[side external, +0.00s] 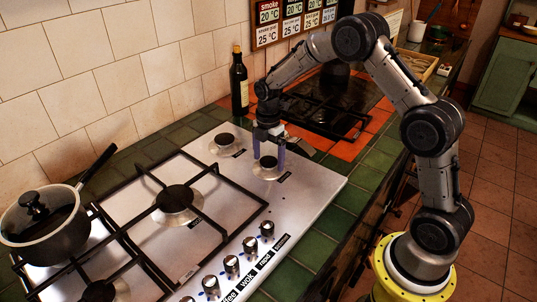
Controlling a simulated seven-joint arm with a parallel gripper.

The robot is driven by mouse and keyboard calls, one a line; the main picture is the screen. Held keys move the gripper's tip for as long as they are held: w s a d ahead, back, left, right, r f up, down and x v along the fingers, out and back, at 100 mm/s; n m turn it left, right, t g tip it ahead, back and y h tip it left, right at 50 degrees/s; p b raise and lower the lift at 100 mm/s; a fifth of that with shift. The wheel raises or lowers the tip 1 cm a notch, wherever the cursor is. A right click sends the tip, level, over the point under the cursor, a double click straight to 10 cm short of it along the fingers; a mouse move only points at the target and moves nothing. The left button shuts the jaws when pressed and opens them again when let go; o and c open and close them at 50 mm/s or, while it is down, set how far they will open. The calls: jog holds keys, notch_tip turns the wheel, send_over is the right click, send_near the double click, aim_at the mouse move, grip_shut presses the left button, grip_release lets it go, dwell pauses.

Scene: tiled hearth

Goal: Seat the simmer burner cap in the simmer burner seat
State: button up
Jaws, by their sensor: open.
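My gripper (268,156) points down over the right-hand small burner of the steel hob, with its two bluish fingers apart. A small dark burner cap (268,162) sits between and below the fingers, on the pale round burner seat (267,172). It looks about level and centred, but the fingers partly cover it and I cannot tell whether it is fully down. The label beside this seat is too small to read. Another burner (225,140) with a dark cap stands just to the left and behind.
Black pan grates (150,205) cover the left and middle of the hob (310,183). A lidded pan (45,222) stands at the left. Several knobs (250,245) line the front edge. A dark bottle (239,82) stands behind, by the tiled wall.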

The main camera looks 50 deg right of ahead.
notch_tip(320, 180, up, 14)
dwell(0.5)
jog(key=shift+f, duration=0.1)
dwell(0.4)
jog(key=s+a+r+m+t, duration=0.1)
jog(key=s+a+r+t, duration=0.15)
jog(key=s+r, duration=0.45)
jog(key=s+a+r+m+t, duration=0.1)
jog(key=s+a+r, duration=0.2)
jog(key=s+r, duration=0.35)
jog(key=s+a+f+m+t, duration=0.1)
jog(key=s+f+m, duration=0.2)
jog(key=s+m, duration=0.5)
jog(key=s+a+f+m+t, duration=0.1)
jog(key=s+f+m, duration=0.3)
jog(key=s+m, duration=0.4)
jog(key=shift+s+a, duration=0.15)
jog(key=shift+s, duration=0.1)
